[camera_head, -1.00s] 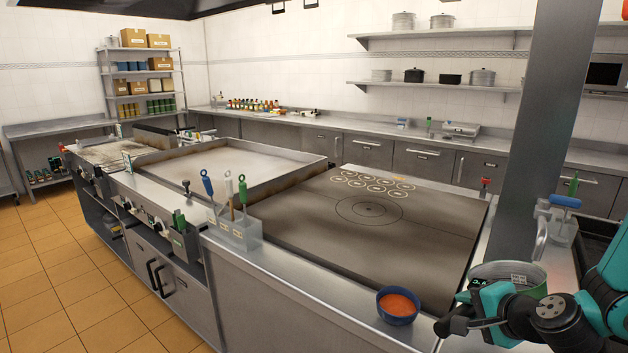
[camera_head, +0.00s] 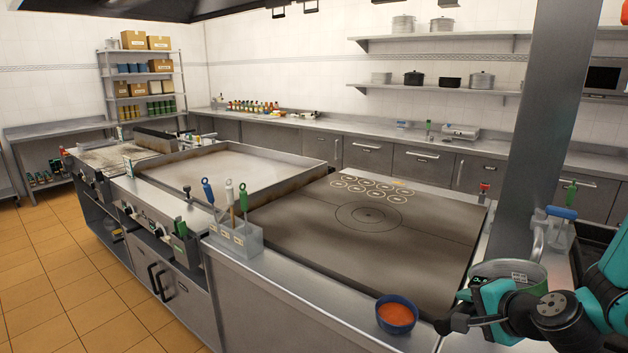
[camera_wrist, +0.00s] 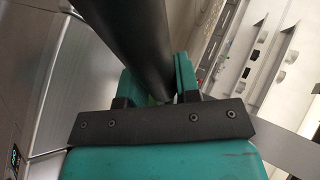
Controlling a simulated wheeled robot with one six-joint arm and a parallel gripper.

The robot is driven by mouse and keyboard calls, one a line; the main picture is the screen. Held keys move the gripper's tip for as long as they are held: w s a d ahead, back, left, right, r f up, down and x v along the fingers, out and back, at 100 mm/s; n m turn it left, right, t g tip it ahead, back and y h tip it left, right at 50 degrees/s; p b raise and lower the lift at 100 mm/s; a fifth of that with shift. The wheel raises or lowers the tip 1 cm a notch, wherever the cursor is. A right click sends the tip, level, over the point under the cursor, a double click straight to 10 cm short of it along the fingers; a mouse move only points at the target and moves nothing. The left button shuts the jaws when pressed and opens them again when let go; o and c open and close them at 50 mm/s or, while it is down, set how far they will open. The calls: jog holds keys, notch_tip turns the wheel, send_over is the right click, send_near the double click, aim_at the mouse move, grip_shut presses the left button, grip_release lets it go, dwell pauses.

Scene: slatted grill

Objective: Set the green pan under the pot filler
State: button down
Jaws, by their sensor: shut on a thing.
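The green pan (camera_head: 512,269) is at the right of the head view, open side up and roughly level. Its inside looks grey, and part of its green side is hidden by my gripper. My gripper (camera_head: 488,298) is at the pan's near left side. In the wrist view my gripper (camera_wrist: 158,85) is shut on the pan's dark handle (camera_wrist: 135,35). A grey curved metal spout (camera_head: 539,236), which looks like the pot filler, stands beside the post. In the picture it is just above the pan's far right rim; I cannot tell whether the pan is directly under it.
A blue bowl of red sauce (camera_head: 396,314) stands on the steel counter left of my gripper. A thick steel post (camera_head: 538,130) rises behind the pan. A blue-handled tool (camera_head: 561,213) stands right of the spout.

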notch_tip(320, 180, up, 16)
jog(key=p, duration=1.1)
jog(key=shift+r, duration=0.25)
dwell(1.2)
